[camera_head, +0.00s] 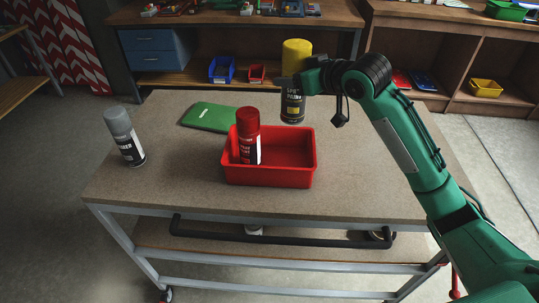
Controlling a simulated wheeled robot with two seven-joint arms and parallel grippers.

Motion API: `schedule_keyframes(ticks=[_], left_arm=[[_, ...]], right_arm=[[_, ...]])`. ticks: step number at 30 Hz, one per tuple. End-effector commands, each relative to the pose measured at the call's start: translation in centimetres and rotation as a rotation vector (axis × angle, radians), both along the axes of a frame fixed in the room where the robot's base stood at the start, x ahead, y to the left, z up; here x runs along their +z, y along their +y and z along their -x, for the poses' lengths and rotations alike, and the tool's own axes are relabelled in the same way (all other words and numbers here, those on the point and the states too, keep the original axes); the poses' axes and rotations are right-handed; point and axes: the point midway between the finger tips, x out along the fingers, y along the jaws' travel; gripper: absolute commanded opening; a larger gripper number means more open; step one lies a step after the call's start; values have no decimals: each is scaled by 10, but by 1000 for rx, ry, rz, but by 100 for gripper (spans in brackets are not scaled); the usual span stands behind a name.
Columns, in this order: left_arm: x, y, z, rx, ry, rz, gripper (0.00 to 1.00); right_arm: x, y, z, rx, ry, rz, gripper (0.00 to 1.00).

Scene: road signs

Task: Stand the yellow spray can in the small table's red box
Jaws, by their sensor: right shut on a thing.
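The yellow spray can (297,57) has a yellow top and a dark label. My right gripper (291,85) is shut around its middle and holds it upright, over the far right part of the red box. The can's base looks to be above the box rim. The red box (268,175) sits on the small table (365,185), near its middle. A red spray can (249,136) stands upright in the left part of the box. The box's right part is empty. My left gripper is not in view.
A grey spray can (124,137) stands on the table's left side. A green flat case (208,117) lies behind the box's left side. Shelves at the back hold a blue bin (222,69), a small red bin (256,74) and a yellow bin (486,88).

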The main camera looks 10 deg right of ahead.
Motion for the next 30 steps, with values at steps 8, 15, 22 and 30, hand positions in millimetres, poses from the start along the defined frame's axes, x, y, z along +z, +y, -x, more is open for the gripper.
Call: schedule_keyframes(ticks=[8, 15, 22, 30], left_arm=[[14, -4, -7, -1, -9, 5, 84], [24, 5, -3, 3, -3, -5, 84], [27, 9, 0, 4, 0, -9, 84], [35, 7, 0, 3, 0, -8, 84]], right_arm=[[-61, 0, 1, 0, 5, -1, 24], [-117, 0, 1, 1, 4, -2, 24], [-142, 0, 1, 1, -1, -1, 24], [-177, 0, 1, 0, 2, -1, 24]])
